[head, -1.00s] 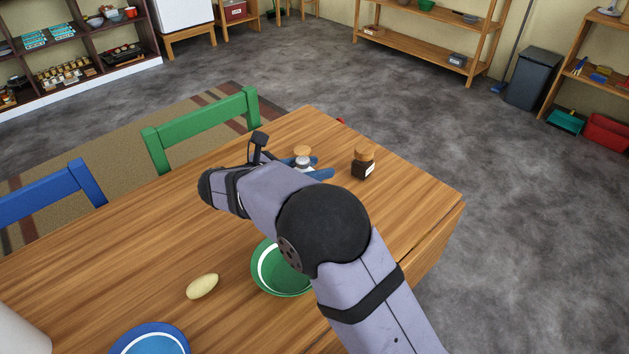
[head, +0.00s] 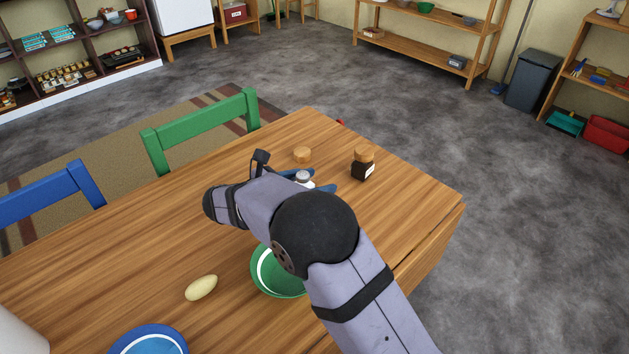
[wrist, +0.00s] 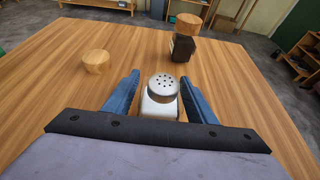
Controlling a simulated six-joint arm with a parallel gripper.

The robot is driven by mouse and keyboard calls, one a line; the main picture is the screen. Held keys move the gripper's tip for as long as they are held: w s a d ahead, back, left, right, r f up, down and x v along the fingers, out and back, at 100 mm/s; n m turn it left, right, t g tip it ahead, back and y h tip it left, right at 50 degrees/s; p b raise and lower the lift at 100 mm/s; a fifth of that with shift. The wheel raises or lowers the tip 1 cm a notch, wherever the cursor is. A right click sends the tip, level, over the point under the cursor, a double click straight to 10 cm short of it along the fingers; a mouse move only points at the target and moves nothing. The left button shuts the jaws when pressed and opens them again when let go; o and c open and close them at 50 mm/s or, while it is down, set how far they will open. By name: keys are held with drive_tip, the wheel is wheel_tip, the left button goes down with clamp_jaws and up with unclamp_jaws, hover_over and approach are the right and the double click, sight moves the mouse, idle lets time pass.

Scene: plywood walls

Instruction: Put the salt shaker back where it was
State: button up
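The salt shaker, white with a grey perforated metal top, shows in the wrist view (wrist: 163,88) between the blue fingers of my gripper (wrist: 160,78). The fingers lie close along both its sides, and it has moved together with them, so my gripper is shut on it. The shaker looks upright. In the head view only its top part (head: 303,177) shows beyond my arm, with the blue fingers (head: 320,181) beside it; its base is hidden. I cannot tell how far it is above the table.
A short wooden cylinder (head: 303,155) and a dark jar with a wooden top (head: 362,171) stand on the table beyond my gripper. A green bowl (head: 262,282), partly behind my arm, a yellowish oval object (head: 201,288) and a blue dish (head: 150,342) are nearer. The table's left middle is clear.

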idle(0.3)
drive_tip(key=shift+r, duration=0.2)
drive_tip(key=v, duration=1.2)
drive_tip(key=shift+f+p, duration=0.1)
drive_tip(key=shift+p, duration=0.3)
drive_tip(key=shift+d+r, duration=0.3)
drive_tip(key=shift+r, duration=0.05)
drive_tip(key=s+d+r+m+g+y+p, duration=0.1)
drive_tip(key=s+d+r+m+g+p, duration=0.1)
drive_tip(key=d+m+p, duration=0.3)
drive_tip(key=s+d+r+m+g+p, duration=0.1)
drive_tip(key=d+g+p, duration=0.15)
drive_tip(key=d, duration=0.45)
drive_tip(key=s+d+r+m+g+y+p, duration=0.1)
drive_tip(key=s+d+r+m+g+p, duration=0.1)
drive_tip(key=d+m+p, duration=0.3)
drive_tip(key=s+d+r+m+g+y+p, duration=0.1)
drive_tip(key=s+d+r+m+y+p, duration=0.1)
drive_tip(key=s+m+p, duration=0.3)
drive_tip(key=s+d+r+m+g+y+p, duration=0.2)
drive_tip(key=s+d+m+y+p, duration=0.3)
drive_tip(key=s+m, duration=0.6)
drive_tip(key=shift+s+d+r, duration=0.15)
drive_tip(key=shift+s+d, duration=0.15)
drive_tip(key=shift+s, duration=0.1)
